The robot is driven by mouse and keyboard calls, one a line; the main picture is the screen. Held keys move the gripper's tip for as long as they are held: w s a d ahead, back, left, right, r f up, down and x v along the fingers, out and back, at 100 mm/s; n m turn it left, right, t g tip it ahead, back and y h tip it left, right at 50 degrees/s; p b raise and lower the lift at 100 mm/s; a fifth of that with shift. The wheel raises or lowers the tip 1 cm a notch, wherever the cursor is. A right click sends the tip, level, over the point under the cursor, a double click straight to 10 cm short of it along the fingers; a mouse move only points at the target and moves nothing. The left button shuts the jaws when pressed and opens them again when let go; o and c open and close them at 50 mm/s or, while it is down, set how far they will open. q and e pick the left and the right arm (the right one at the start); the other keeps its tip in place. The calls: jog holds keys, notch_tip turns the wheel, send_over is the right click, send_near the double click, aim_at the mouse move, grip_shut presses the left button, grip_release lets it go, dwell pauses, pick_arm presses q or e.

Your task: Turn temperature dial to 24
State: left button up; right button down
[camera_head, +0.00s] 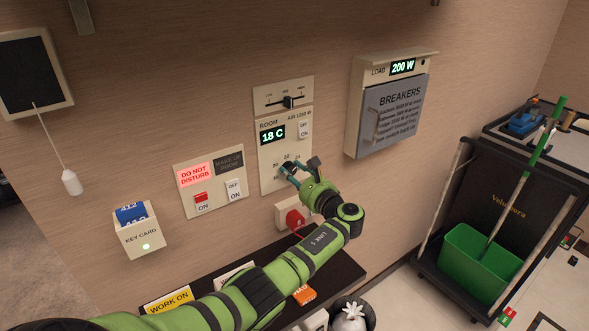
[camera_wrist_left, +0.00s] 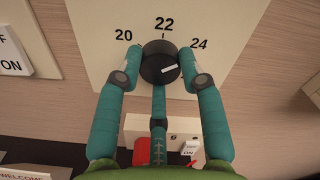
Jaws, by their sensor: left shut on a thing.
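The temperature dial (camera_wrist_left: 160,62) is a round black knob on a cream wall panel, with 20, 22 and 24 printed around it. Its white mark slants to the right on the lower right of its face; which number it matches I cannot tell exactly. My left gripper (camera_wrist_left: 160,75) is shut on the dial, with one teal finger on each side and a third below. In the head view the left gripper (camera_head: 299,171) is at the lower part of the room panel (camera_head: 272,186) and largely covers the dial. The room display (camera_head: 272,135) reads 18 C. My right gripper is not in view.
Above is a slider panel (camera_head: 284,96), with an OFF/ON switch (camera_head: 304,129) beside the display. A breaker box (camera_head: 394,110) showing 200 W is to the right. A dark shelf (camera_head: 207,280) lies under my arm.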

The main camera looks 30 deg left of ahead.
pick_arm(q)
jog(key=shift+m, duration=0.4)
jog(key=o, duration=1.2)
jog(key=shift+c, duration=0.2)
jog(key=shift+d, duration=0.1)
jog(key=v, duration=1.1)
jog(key=shift+s+d, duration=0.25)
jog(key=shift+d, duration=0.05)
